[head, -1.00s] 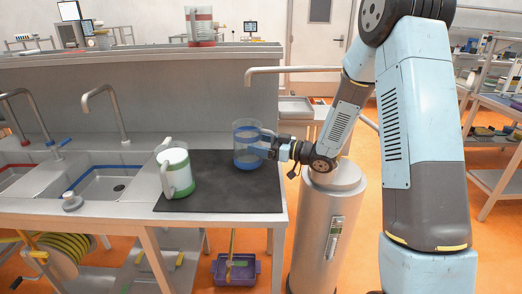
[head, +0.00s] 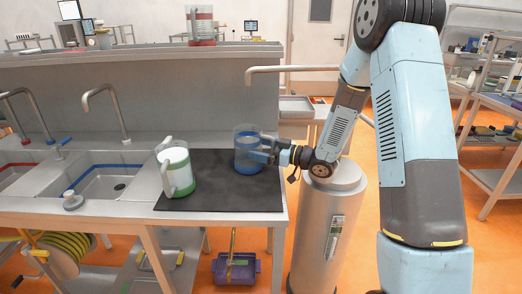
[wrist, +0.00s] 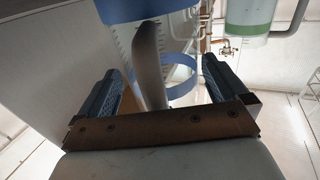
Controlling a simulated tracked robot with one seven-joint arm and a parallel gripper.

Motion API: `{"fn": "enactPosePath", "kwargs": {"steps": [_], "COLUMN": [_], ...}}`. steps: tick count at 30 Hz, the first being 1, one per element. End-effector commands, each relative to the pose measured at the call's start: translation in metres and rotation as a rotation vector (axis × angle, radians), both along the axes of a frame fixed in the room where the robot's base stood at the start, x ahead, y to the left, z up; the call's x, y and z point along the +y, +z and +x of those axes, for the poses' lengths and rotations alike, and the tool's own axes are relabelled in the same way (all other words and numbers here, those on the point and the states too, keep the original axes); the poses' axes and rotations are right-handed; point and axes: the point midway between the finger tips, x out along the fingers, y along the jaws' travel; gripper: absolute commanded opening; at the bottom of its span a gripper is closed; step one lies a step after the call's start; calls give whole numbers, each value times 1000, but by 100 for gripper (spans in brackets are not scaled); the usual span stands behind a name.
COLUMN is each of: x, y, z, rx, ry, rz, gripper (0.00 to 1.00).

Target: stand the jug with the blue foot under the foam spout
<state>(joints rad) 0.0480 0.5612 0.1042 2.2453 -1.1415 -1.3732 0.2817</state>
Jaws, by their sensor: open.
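The jug with the blue foot (head: 247,163) stands upright on the dark mat (head: 225,198), near its back right. It is clear, with blue at its lower part. My gripper (head: 268,150) is at its right side, where the handle is. In the wrist view the jug's grey handle (wrist: 149,65) stands between the two open fingers, apart from both pads. A bent steel pipe (head: 300,69) reaches left above the counter's right end; its far end is hidden behind my arm. I cannot tell for sure that it is the foam spout.
A jug with a green foot (head: 176,172) stands left on the mat; it also shows in the wrist view (wrist: 250,18). A red-footed jug (head: 200,27) is on the upper shelf. A steel cylinder (head: 325,225) stands right of the counter. Sinks with taps lie left.

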Motion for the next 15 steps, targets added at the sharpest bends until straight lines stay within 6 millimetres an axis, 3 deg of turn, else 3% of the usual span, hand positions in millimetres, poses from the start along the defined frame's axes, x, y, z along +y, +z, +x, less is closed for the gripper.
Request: {"fn": "enactPosePath", "kwargs": {"steps": [15], "x": [-62], "y": [0], "z": [-28], "rx": [0], "ry": [-2], "rz": [-1], "gripper": [100]}}
